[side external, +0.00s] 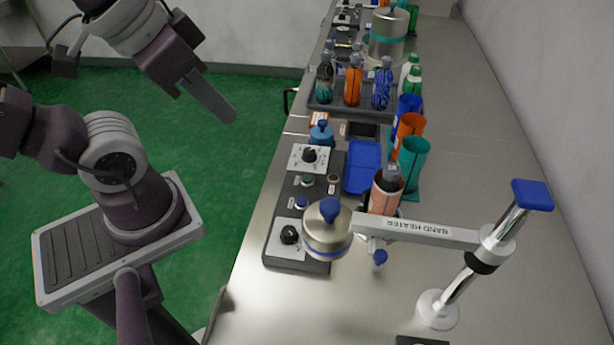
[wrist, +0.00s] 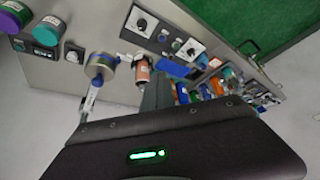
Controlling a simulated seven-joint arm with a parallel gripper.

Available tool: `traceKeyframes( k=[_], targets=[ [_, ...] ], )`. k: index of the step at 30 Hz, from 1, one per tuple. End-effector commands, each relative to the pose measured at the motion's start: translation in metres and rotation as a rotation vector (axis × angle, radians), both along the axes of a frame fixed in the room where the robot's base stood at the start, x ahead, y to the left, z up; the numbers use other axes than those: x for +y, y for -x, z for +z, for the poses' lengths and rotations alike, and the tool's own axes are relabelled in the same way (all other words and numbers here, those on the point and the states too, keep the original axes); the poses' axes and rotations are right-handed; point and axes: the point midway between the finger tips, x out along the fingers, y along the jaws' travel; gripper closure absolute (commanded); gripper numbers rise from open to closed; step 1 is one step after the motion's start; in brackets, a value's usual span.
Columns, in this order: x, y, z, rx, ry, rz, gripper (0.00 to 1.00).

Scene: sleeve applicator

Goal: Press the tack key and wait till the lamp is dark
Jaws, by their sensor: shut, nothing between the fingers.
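A dark control panel (side external: 285,222) lies along the table's near left edge, with two white dial plates. Between the dials are a green key (side external: 307,181), a blue key (side external: 301,203) and a small dark red round part (side external: 333,178). Their labels are too small to read, so I cannot tell which is the tack key or the lamp, or whether anything is lit. The panel also shows in the wrist view (wrist: 165,35). My gripper (side external: 231,116) is shut and empty, in the air left of the table, well away from the panel.
A blue tray (side external: 364,167), coloured cups (side external: 412,155) and a bottle rack (side external: 340,107) stand farther back. The right side is clear.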

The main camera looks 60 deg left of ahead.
Motion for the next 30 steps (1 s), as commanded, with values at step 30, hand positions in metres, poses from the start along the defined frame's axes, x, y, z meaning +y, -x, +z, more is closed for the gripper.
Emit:
traceKeyframes(
  k=[30],
  targets=[
    [0.034, -0.039, -0.004, -0.028, -0.154, -0.022, 1.0]
  ],
)
